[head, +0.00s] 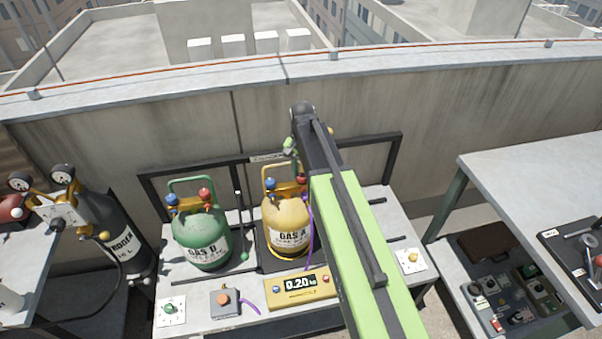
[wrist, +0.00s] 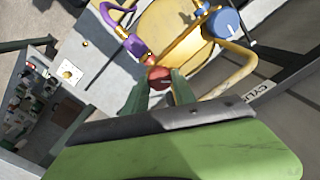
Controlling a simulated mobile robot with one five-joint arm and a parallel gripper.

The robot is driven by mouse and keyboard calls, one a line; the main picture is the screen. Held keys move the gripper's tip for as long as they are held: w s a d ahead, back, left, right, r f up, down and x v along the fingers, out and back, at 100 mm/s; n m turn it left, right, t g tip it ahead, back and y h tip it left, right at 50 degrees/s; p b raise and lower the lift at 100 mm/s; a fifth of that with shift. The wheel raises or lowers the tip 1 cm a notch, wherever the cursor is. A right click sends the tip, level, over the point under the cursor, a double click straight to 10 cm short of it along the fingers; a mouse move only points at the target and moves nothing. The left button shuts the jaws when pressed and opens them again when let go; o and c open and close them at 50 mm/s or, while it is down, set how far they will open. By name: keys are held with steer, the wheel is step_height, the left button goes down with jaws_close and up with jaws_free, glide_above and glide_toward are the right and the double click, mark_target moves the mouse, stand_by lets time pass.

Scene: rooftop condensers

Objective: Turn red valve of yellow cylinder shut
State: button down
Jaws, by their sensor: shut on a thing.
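The yellow cylinder (head: 284,222), marked GAS A, stands upright on a dark scale plate, its right side hidden by my arm. It also shows at the top of the wrist view (wrist: 172,24). Its red valve (wrist: 158,73) sits between the green fingers of my gripper (wrist: 159,82), which is shut on it. In the head view a little of the red valve (head: 302,180) shows beside my arm. The cylinder's blue valve (head: 270,184) is to the left in the head view and to the right in the wrist view (wrist: 222,22), clear of the fingers.
A green cylinder (head: 203,238) with blue and red valves stands left of the yellow one. A purple hose (wrist: 138,46) runs close to the red valve. A yellow display box (head: 300,287) reads 0.20. A dark frame (head: 160,190) and a parapet wall stand behind.

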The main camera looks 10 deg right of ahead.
mark_target(302, 176)
steer(key=m, duration=0.4)
steer(key=shift+m, duration=0.3)
steer(key=m, duration=0.4)
stand_by(0.3)
steer(key=c, duration=1)
jaws_free()
steer(key=shift+c, duration=0.2)
step_height(302, 176, up, 17)
steer(key=p, duration=1.7)
steer(key=shift+r, duration=0.2)
